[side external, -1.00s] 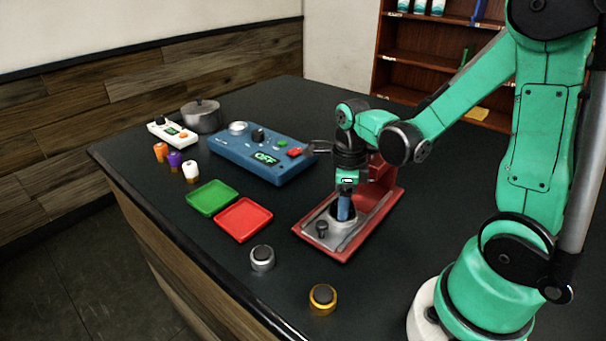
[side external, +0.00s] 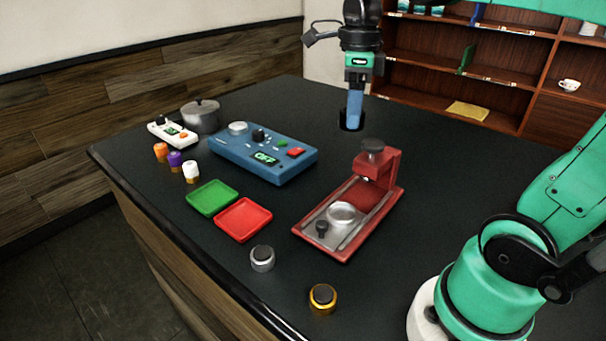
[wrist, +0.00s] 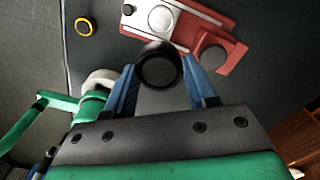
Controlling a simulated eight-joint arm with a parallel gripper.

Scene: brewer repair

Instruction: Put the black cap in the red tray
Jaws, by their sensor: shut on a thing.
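My gripper (side external: 353,108) is raised high above the table at the back, with its blue fingers pointing down. It is shut on the black cap (side external: 351,121), a round dark piece at the fingertips. In the wrist view the black cap (wrist: 160,66) sits between the two blue fingers of my gripper (wrist: 161,80). The red tray (side external: 243,220) lies empty on the table, lower and to the left of my gripper.
The red brewer (side external: 389,188) stands between my gripper and the front of the table. A green tray (side external: 212,197) adjoins the red tray. A blue panel (side external: 262,154) lies behind them. Silver (side external: 262,258) and gold-ringed (side external: 323,298) knobs stand in front.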

